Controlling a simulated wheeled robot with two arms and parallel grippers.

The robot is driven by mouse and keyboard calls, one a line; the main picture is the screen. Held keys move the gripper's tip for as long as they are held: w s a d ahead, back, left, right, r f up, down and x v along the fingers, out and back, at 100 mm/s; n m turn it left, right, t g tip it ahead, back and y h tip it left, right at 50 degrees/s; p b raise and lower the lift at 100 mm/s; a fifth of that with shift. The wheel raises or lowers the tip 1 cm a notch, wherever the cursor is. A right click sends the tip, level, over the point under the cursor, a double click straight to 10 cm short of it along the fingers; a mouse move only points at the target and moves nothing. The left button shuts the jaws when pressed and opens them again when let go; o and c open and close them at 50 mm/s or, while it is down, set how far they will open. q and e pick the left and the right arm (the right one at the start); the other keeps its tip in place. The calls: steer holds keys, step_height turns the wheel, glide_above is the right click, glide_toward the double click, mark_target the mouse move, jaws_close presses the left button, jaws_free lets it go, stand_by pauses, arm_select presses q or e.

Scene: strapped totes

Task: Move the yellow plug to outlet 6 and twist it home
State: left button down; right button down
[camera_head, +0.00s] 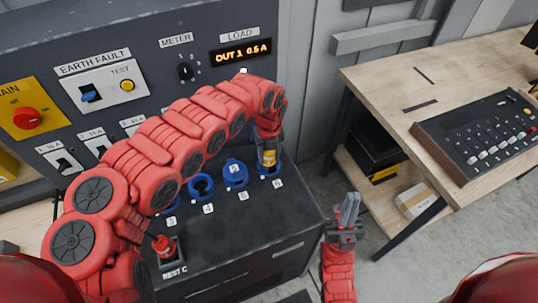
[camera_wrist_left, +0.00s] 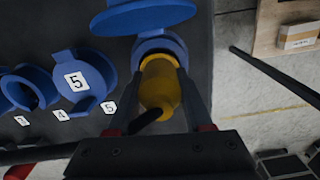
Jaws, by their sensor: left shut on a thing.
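The yellow plug (camera_head: 269,157) is at outlet 6 (camera_head: 263,169), the blue socket furthest right on the dark panel. My left gripper (camera_head: 268,148) reaches down over it and is shut on the plug. In the left wrist view the yellow plug (camera_wrist_left: 160,85) sits between the two fingers, a dark cable at its near end. Its far end meets the blue ring of outlet 6 (camera_wrist_left: 172,42), whose lid (camera_wrist_left: 140,14) is swung open. How deep it sits or how far it is turned cannot be told. My right gripper (camera_head: 347,212) is apart, right of the panel, its fingers close together.
Outlet 5 (camera_head: 235,174) has its lid closed; outlet 4 (camera_head: 201,187) is open and empty. A red plug (camera_head: 163,247) stands at REST C. The load display (camera_head: 240,50) reads OUT 1 0.5 A. A wooden table (camera_head: 400,75) with a keypad console (camera_head: 485,130) stands right.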

arm_select(q)
steer(key=shift+m, duration=0.7)
steer(key=shift+b, duration=0.3)
steer(key=shift+f+m, duration=0.1)
steer(key=shift+m, duration=0.3)
steer(key=shift+m+b, duration=0.3)
steer(key=shift+m, duration=0.1)
steer(key=shift+m, duration=0.3)
steer(key=shift+m+b, duration=0.4)
steer(key=shift+b, duration=0.1)
